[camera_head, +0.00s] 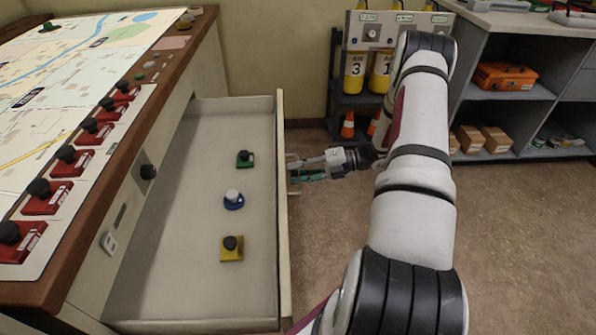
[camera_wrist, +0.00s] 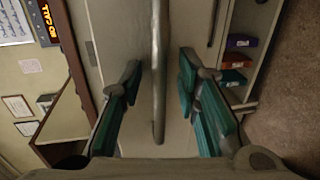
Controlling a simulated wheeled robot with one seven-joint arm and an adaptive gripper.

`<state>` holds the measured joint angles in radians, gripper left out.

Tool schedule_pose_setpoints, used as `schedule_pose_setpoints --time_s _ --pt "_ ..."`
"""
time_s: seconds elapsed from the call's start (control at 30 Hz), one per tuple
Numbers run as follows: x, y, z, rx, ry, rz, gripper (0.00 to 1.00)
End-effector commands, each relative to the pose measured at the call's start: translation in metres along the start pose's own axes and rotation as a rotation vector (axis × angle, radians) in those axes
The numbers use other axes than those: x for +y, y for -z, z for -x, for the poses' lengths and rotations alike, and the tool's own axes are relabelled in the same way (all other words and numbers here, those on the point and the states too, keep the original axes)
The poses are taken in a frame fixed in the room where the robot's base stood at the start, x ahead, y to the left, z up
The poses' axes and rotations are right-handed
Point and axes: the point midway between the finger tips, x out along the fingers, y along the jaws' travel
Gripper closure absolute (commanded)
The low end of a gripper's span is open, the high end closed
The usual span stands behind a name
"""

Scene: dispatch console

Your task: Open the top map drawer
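The top map drawer (camera_head: 190,285) is pulled far out of the map table in the head view, and its interior shows. Its front panel (camera_head: 284,240) faces right. A green piece (camera_head: 245,159), a blue piece with a white knob (camera_head: 233,201) and a yellow piece (camera_head: 231,250) stand inside. My gripper (camera_head: 298,172) is at the outer side of the front panel, by the handle. In the wrist view the handle bar (camera_wrist: 159,85) runs between the teal fingers of my gripper (camera_wrist: 160,72). The fingers are apart, with visible gaps on both sides of the bar.
The map table (camera_head: 75,75) carries a row of red pieces with black knobs along its edge. A shelf unit (camera_head: 530,95) with an orange case (camera_head: 505,76) and cardboard boxes stands at the back right. Bare floor (camera_head: 530,240) lies right of my arm.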

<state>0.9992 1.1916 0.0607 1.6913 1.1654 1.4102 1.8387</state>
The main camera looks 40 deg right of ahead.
Motion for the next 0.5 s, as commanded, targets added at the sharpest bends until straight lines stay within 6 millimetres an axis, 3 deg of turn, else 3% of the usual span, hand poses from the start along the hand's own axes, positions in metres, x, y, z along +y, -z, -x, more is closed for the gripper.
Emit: schedule_pose_setpoints --time_s 0.5 --pt "-0.001 0.0 0.092 -0.003 0.002 0.0 0.7"
